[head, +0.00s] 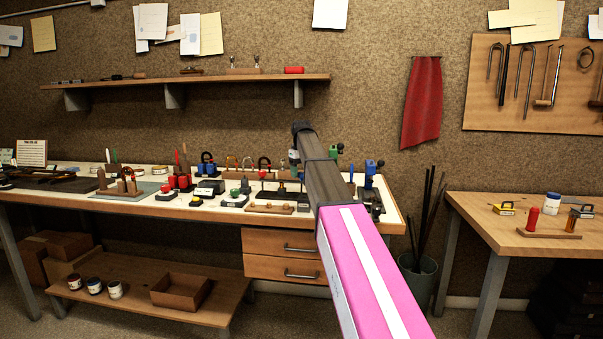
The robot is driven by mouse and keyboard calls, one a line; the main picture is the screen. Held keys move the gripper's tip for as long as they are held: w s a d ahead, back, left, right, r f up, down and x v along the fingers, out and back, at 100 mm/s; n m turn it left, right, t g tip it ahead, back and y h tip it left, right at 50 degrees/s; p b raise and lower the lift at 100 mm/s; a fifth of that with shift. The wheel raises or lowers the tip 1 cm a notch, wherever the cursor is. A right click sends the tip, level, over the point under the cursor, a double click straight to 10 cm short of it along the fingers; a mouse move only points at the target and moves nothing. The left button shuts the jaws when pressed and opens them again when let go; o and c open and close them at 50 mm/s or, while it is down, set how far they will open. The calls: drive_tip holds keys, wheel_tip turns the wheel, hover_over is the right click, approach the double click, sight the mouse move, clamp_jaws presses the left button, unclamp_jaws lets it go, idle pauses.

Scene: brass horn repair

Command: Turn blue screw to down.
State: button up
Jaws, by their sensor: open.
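Several blue parts show on the workbench (100,203), and I cannot tell for sure which is the blue screw. A blue upright piece (370,168) stands on a dark base at the bench's right end. A pair of small blue pieces (207,169) stands left of the middle, beside red ones. My arm (350,240) reaches over the bench from the lower right, its dark far end above the bench top, left of the blue upright piece. My gripper's jaws do not show; the arm hides them and part of the bench.
Small fixtures crowd the bench top, including red pieces (178,182), a green-knobbed block (234,198) and a wooden strip (270,208). A shelf (215,80) hangs above. A side table (510,232) and a bucket of rods (418,280) stand right.

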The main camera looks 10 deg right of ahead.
drive_tip(key=shift+c, duration=0.2)
drive_tip(key=c, duration=0.9)
